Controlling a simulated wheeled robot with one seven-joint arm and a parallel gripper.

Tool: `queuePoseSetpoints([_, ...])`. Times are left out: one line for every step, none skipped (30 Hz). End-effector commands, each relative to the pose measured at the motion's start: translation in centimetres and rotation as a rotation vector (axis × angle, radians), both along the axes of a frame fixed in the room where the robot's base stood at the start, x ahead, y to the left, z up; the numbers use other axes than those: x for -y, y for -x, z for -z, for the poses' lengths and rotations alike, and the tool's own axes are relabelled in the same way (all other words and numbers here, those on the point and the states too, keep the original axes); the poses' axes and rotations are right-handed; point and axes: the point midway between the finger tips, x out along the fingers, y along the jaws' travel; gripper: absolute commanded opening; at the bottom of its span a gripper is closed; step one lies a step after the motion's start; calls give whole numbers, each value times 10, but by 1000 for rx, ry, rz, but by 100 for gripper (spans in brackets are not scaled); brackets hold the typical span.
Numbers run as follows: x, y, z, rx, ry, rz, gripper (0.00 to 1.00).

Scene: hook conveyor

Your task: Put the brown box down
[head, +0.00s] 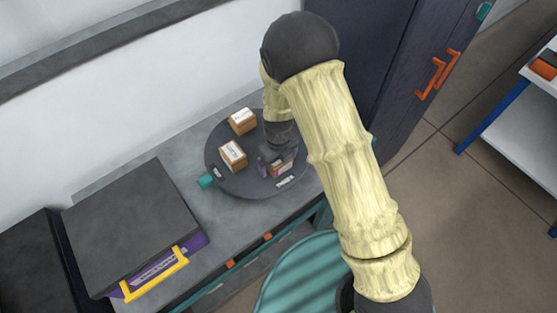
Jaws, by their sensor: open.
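A dark round turntable (222,184) lies on the grey counter. Two brown boxes with white labels stand on its left part, one at the back (242,121) and one nearer (232,154). A third brown box (283,170) is at the front right of the turntable, right at my gripper (275,162). My gripper points down and is open, with its fingers at this box. The arm and fingers partly cover the box. I cannot tell whether the fingers touch it.
A teal knob (206,181) sticks out at the turntable's left edge. A black case with a yellow handle (157,276) stands on the counter at left. A dark cabinet with orange handles (437,75) is behind at right. A white shelf (525,130) stands far right.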

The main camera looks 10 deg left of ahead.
Motion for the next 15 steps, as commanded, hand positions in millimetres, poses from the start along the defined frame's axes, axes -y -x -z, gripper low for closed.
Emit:
queuePoseSetpoints([0,0,0,0,0,0,94])
queuePoseSetpoints([0,0,0,0,0,0,94])
queuePoseSetpoints([0,0,0,0,0,0,94])
queuePoseSetpoints([0,0,0,0,0,0,94])
queuePoseSetpoints([0,0,0,0,0,0,94])
queuePoseSetpoints([0,0,0,0,0,0,94])
queuePoseSetpoints([0,0,0,0,0,0,94])
queuePoseSetpoints([0,0,0,0,0,0,94])
queuePoseSetpoints([0,0,0,0,0,0,90])
queuePoseSetpoints([0,0,0,0,0,0,84])
queuePoseSetpoints([0,0,0,0,0,0,78])
queuePoseSetpoints([0,0,0,0,0,0,70])
queuePoseSetpoints([0,0,0,0,0,0,64])
queuePoseSetpoints([0,0,0,0,0,0,58])
queuePoseSetpoints([0,0,0,0,0,0,50])
